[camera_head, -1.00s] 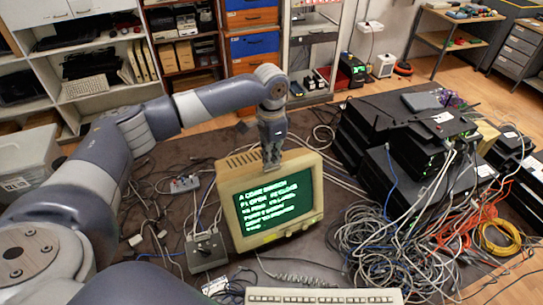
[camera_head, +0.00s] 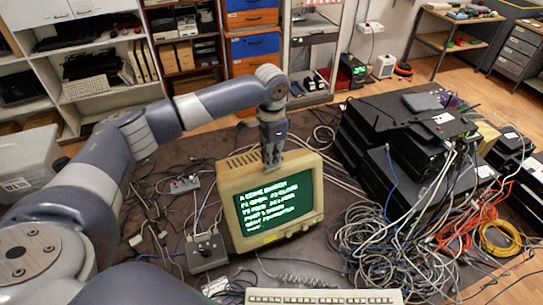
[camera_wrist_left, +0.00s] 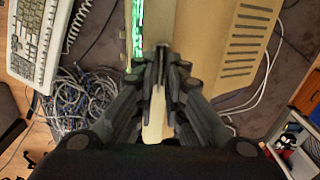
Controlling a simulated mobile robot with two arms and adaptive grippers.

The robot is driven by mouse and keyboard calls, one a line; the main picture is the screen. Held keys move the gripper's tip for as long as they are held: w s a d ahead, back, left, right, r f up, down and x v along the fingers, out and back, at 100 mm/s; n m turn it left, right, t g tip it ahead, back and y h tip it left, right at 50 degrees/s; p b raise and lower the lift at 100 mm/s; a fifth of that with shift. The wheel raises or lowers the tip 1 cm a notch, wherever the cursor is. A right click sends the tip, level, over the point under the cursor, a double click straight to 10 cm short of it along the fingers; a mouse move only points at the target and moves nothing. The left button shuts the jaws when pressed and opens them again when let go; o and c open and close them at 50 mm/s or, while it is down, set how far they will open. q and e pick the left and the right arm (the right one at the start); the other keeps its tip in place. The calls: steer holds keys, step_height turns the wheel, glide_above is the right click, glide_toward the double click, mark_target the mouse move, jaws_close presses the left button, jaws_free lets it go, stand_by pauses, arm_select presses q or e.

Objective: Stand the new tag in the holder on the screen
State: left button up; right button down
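My left gripper (camera_head: 272,166) points down at the monitor's top front edge. In the left wrist view its dark fingertips (camera_wrist_left: 168,55) are close together over the casing (camera_wrist_left: 205,20); whether a thin tag is between them cannot be told. I cannot make out the holder, as the fingers cover that part. A small white and green card (camera_head: 215,286) lies on the desk left of the keyboard; I cannot tell whether it is a tag. My right gripper is not in view.
A keyboard (camera_head: 320,297) lies in front of the monitor, and a grey switch box (camera_head: 206,252) stands to its left. Tangled cables (camera_head: 385,240) and stacked black network devices (camera_head: 400,130) fill the right side. A power strip (camera_head: 185,185) lies behind left.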

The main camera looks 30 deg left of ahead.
arm_select(q)
steer(key=shift+o, duration=0.5)
step_height(320, 180, up, 12)
stand_by(0.3)
